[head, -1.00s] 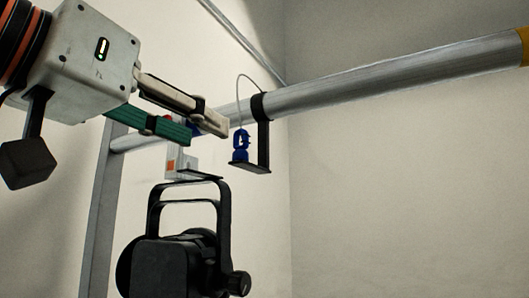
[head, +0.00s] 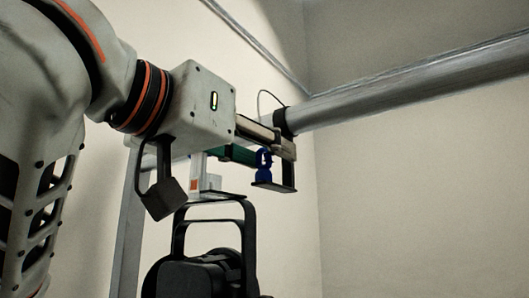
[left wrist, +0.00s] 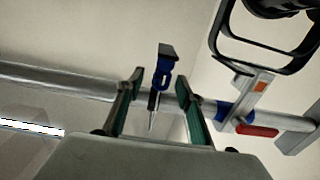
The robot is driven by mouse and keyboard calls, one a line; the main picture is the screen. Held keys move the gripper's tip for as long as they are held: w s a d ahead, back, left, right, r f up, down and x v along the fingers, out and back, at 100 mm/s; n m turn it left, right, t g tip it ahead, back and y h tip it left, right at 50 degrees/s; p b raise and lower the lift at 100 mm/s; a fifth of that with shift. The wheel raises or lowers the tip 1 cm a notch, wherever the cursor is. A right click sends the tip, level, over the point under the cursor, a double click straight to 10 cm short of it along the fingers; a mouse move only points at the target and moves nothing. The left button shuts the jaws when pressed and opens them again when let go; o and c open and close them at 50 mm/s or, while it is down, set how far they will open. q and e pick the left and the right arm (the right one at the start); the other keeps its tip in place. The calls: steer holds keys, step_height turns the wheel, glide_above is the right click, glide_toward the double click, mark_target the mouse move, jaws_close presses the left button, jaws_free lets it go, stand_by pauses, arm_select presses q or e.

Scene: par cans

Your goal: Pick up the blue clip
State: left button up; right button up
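The blue clip (head: 264,161) stands on the small shelf of a black bracket (head: 275,187) that hangs from the metal pipe. My left gripper (head: 273,147) is at the clip, with its fingers reaching across it from the left. In the left wrist view the fingers (left wrist: 160,82) are open, one on each side, and the blue clip (left wrist: 161,76) shows in the gap between their tips. I cannot tell whether either finger touches it. The black bracket also shows in the left wrist view (left wrist: 168,51), just beyond the clip. My right gripper is not in view.
The grey pipe (head: 420,90) runs across just behind the clip. A black stage lamp (head: 205,275) with a yoke hangs below my left gripper. In the left wrist view, a clamp with a red handle (left wrist: 257,130) sits right of the fingers. The right side is clear.

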arm_select(q)
steer(key=shift+w+d, duration=0.1)
steer(key=shift+w, duration=0.1)
jaws_close()
steer(key=shift+r, duration=0.1)
step_height(320, 180, up, 20)
steer(key=p, duration=0.2)
stand_by(0.4)
